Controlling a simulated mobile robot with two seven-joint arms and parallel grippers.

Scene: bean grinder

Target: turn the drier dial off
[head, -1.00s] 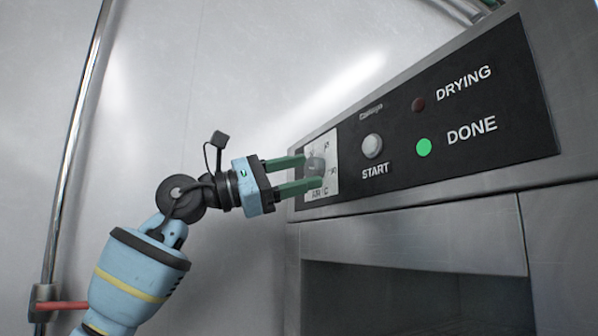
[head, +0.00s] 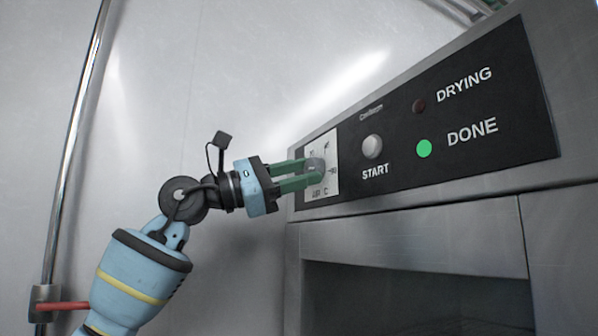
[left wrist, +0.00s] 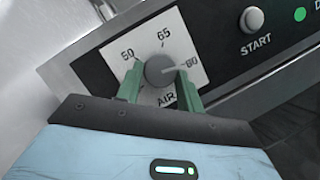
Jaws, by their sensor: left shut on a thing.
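The drier dial is a round grey knob (left wrist: 160,70) on a white scale plate (left wrist: 115,54) marked 50, 65, 80 and AIR. In the left wrist view its light pointer line faces right, toward 80. In the head view the dial (head: 317,164) sits at the left end of the drier's black panel, partly hidden by my fingers. My left gripper (head: 308,175) has its green fingers closed on the dial, one on each side of it; they also show in the left wrist view (left wrist: 158,86). My right gripper is in neither view.
The black panel (head: 480,155) also carries a START button (head: 372,147), a dark red DRYING lamp (head: 419,105) and a lit green DONE lamp (head: 424,149). A recessed opening lies below the panel. A metal pole (head: 75,145) stands at the far left.

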